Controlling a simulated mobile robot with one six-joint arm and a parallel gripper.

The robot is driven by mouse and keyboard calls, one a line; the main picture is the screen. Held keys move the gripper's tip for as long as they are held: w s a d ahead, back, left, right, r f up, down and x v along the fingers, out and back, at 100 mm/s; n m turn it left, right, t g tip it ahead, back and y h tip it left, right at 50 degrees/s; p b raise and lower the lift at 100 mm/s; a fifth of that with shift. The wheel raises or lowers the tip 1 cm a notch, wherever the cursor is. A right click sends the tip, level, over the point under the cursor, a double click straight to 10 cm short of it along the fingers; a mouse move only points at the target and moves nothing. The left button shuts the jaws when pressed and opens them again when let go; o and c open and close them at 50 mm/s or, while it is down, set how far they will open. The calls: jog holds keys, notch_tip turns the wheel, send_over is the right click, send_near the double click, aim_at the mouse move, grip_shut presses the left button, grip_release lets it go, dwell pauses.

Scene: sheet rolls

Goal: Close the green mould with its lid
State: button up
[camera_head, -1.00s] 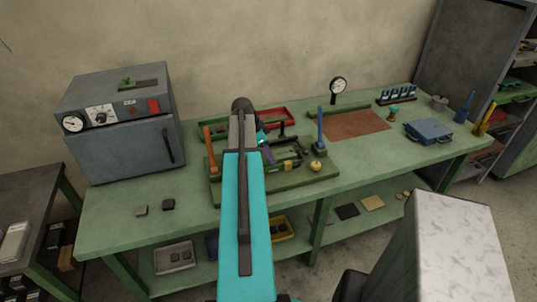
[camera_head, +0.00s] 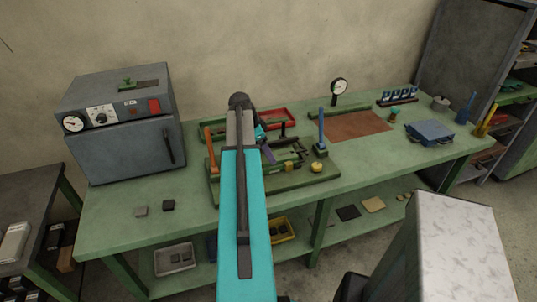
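My arm reaches over the green bench, and my gripper (camera_head: 267,152) is low over the green tray (camera_head: 290,184) in the middle, partly hidden behind my arm. Its fingertips are too small and covered to tell whether they are open or shut, or whether they hold anything. A small green piece with a raised grip (camera_head: 127,83) lies on top of the grey oven at the left; it may be a lid, but I cannot be sure. I cannot make out the green mould for certain; small dark and green items lie in the tray near my gripper.
An orange-handled tool (camera_head: 211,150) and a blue upright tool (camera_head: 321,135) stand in the tray, with a yellow knob (camera_head: 317,167). A red tray (camera_head: 277,119) lies behind. A dial gauge (camera_head: 339,88), brown mat (camera_head: 356,126) and blue case (camera_head: 429,132) are to the right. The bench's front left is mostly clear.

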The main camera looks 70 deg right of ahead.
jog(key=b+v, duration=0.2)
jog(key=v, duration=0.9)
jog(key=shift+r, duration=0.2)
jog(key=shift+r, duration=0.1)
dwell(0.7)
